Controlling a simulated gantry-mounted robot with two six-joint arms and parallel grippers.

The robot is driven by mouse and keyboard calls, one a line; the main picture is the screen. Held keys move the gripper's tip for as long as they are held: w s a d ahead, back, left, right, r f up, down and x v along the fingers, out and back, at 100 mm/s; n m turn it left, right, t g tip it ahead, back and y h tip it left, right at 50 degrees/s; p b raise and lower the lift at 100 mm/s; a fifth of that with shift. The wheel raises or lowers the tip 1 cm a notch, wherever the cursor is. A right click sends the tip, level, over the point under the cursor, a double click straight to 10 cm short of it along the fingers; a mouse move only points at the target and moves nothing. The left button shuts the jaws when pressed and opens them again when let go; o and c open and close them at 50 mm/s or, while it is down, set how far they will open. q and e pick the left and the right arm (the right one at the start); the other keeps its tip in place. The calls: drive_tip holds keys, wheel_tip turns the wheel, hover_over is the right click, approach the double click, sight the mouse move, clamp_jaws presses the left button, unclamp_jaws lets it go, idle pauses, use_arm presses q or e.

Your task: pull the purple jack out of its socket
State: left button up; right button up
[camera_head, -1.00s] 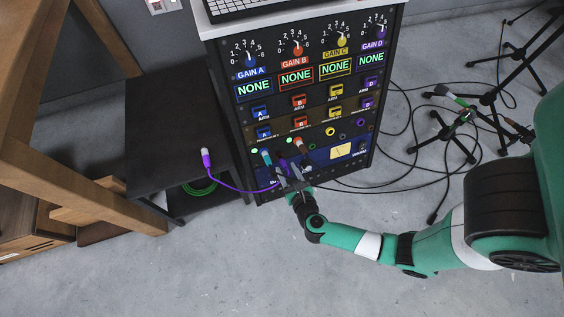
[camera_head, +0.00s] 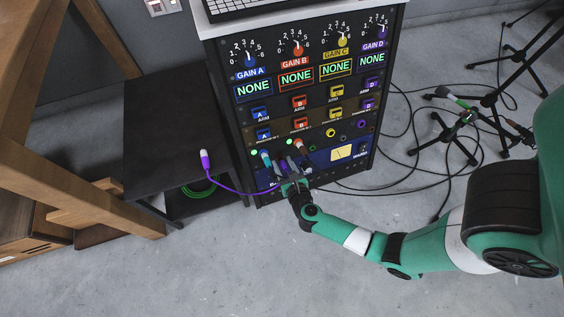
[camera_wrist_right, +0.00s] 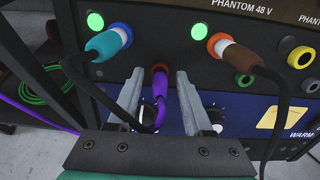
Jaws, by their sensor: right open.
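The purple jack (camera_wrist_right: 160,82) sits plugged into a socket low on the rack panel, its purple cable (camera_wrist_right: 38,113) running off to the left. My right gripper (camera_wrist_right: 159,78) is open, one finger on each side of the jack, with a visible gap on both sides in the wrist view. In the head view my right gripper (camera_head: 289,168) is in front of the lower panel and hides most of the jack. My left gripper is not in view.
A teal jack (camera_wrist_right: 108,42) and an orange-and-brown jack (camera_wrist_right: 236,52) are plugged in just above, left and right, with black cables hanging close to the fingers. The purple cable's other plug (camera_head: 204,160) is by the black shelf (camera_head: 165,130).

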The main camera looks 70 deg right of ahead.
sight(286, 169)
idle(0.7)
drive_tip(key=shift+c, duration=0.3)
clamp_jaws()
idle(0.7)
idle(0.5)
drive_tip(key=shift+p+v, duration=1.3)
drive_tip(key=shift+v, duration=1.7)
